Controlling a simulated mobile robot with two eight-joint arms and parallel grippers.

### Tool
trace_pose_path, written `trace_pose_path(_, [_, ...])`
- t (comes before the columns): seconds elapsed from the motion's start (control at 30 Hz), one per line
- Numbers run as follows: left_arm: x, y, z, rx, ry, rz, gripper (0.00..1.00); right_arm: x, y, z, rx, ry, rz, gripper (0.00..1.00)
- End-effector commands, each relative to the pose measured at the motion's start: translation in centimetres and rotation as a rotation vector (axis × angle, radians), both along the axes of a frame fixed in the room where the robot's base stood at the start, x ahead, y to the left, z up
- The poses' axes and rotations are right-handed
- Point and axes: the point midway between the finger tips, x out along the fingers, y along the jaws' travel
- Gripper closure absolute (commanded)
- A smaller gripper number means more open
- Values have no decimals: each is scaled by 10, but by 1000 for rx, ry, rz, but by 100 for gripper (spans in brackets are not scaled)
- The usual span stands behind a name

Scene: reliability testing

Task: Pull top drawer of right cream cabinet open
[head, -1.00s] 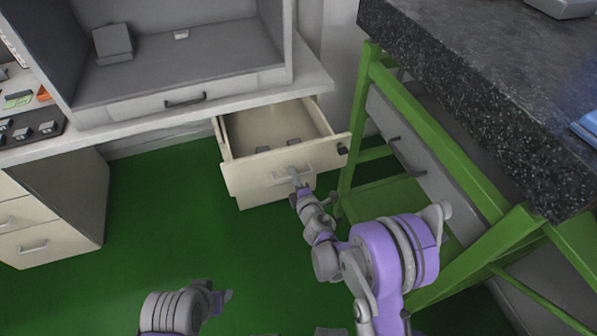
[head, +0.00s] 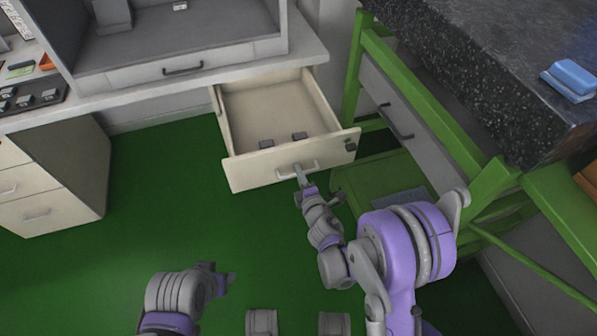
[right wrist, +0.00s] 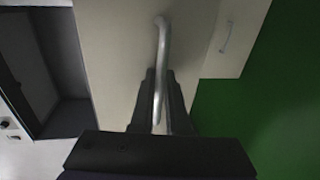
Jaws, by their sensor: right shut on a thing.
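The top drawer (head: 240,172) of the right cream cabinet stands pulled out, its inside in view with a few small dark blocks (head: 299,136) near its front. Its bar handle (head: 312,165) is on the front panel. My right gripper (head: 299,172) is at that handle. In the right wrist view the fingers (right wrist: 158,105) are shut around the metal handle (right wrist: 162,45). My left gripper (head: 222,281) is low over the floor at the bottom left, apart from everything; its fingers are too small to read.
A dark speckled counter on a green frame (head: 352,75) stands close to the right of the drawer. A second cream cabinet (head: 50,185) is at the left. A grey cabinet box (head: 150,60) stands on the bench above. Green floor (head: 150,215) is clear between.

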Motion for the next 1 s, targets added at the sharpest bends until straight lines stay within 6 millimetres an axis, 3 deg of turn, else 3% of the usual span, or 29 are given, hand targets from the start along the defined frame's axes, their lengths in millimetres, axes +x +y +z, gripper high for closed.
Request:
trace_pose_path(0.2, [0, 0, 0, 0, 0, 0, 50, 0, 0, 0, 0, 0, -1, 100])
trace_pose_path(0.23, [0, 0, 0, 0, 0, 0, 50, 0, 0, 0, 0, 0, -1, 81])
trace_pose_path(0.27, [0, 0, 0, 0, 0, 0, 50, 0, 0, 0, 0, 0, -1, 76])
trace_pose_path(0.63, [0, 0, 0, 0, 0, 0, 50, -3, -1, 1, 0, 0, 0, 75])
trace_pose_path(0.77, [0, 0, -1, 0, 0, 0, 50, -19, -6, 4, 1, 0, 0, 75])
trace_pose_path(1.0, [1, 0, -5, 0, 1, 0, 50, -65, -22, 13, 1, 0, -1, 75])
